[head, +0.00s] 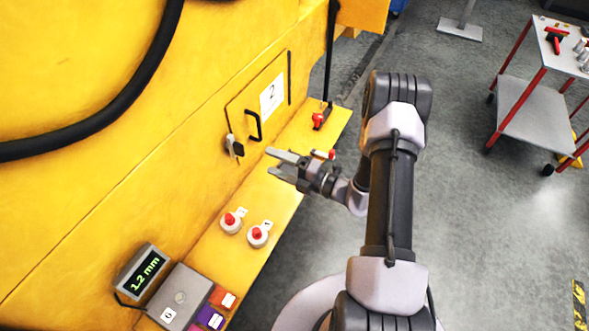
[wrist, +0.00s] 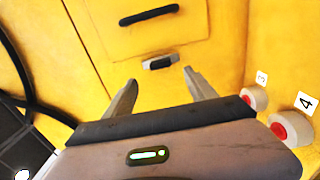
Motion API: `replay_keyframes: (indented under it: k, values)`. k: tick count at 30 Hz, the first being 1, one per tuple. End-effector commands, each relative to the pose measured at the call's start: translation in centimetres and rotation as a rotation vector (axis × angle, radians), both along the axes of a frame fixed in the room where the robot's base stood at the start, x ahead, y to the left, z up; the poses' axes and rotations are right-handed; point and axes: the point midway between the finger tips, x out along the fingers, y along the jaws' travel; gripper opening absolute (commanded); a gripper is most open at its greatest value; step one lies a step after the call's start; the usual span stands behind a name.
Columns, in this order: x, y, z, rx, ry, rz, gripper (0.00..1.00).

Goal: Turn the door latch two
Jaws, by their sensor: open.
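The door (head: 262,97) labelled "2" is a yellow panel in the yellow machine wall and looks closed. It has a black bar handle (head: 254,126), which also shows in the wrist view (wrist: 149,15). The door latch (head: 234,146) is a small grey and dark piece at the door's lower left corner. In the wrist view the latch (wrist: 160,62) lies below the handle, ahead of the fingers. My gripper (head: 271,161) is open and empty, a short way to the right of the latch and apart from it. Its two fingers (wrist: 160,86) point toward the latch.
Two red buttons (head: 231,222) (head: 257,236) stand on the yellow ledge; they also show in the wrist view (wrist: 292,129). A red-handled part (head: 318,120) sits farther along the ledge. A "1.2 mm" display (head: 145,273) is at lower left. A cart (head: 537,105) stands right on open floor.

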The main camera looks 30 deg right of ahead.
Motion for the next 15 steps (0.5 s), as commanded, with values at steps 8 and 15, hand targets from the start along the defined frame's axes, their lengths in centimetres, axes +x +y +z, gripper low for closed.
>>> replay_keyframes:
  k: [8, 15]
  values:
    - [-5.2, -3.8, 0.0, 0.0, 0.0, -0.002, 0.65]
    - [-5.9, -4.2, 0.0, -0.001, -0.001, 0.001, 0.65]
